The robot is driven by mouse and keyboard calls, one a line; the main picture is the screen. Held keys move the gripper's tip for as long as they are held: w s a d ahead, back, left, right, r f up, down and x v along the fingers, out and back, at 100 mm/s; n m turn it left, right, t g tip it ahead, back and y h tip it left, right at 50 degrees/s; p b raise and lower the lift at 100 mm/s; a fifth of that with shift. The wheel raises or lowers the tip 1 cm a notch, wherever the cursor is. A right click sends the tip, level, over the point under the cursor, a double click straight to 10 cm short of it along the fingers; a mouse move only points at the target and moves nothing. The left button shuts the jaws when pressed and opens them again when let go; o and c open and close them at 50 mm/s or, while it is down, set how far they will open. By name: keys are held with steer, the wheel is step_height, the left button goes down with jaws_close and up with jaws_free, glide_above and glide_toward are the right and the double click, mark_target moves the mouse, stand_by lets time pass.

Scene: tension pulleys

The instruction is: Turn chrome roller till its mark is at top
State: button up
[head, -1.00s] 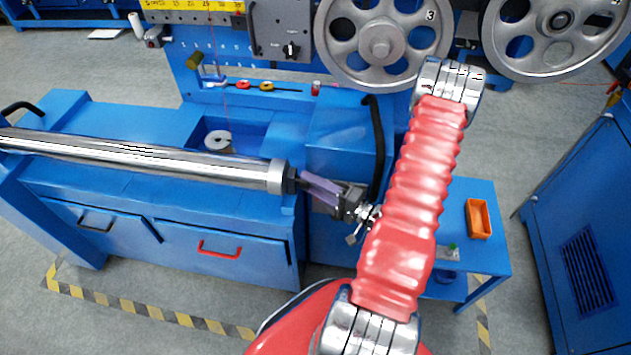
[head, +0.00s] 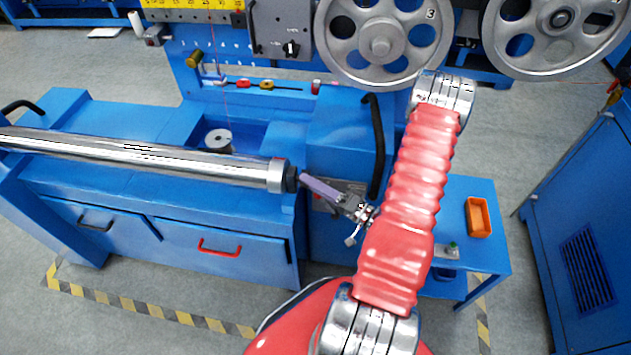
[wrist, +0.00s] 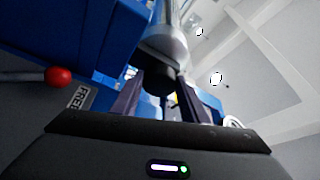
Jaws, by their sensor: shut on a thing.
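The chrome roller (head: 150,158) lies across the top of the blue bench at the left of the head view, with a collar and a dark shaft end at its right.
Two large grey pulleys (head: 381,73) are at the top right. A black bar handle (head: 376,150) stands close behind my gripper. An orange tray (head: 478,217) is on the blue side table. In the wrist view, a red knob (wrist: 58,76) is at the left.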

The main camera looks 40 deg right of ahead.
steer(key=o, duration=1.1)
steer(key=shift+f, duration=0.1)
steer(key=shift+c, duration=0.2)
steer(key=v, duration=1.3)
steer(key=shift+s+d+f, duration=0.15)
steer(key=shift+s+f, duration=0.05)
steer(key=shift+s, duration=0.15)
steer(key=shift+m, duration=0.3)
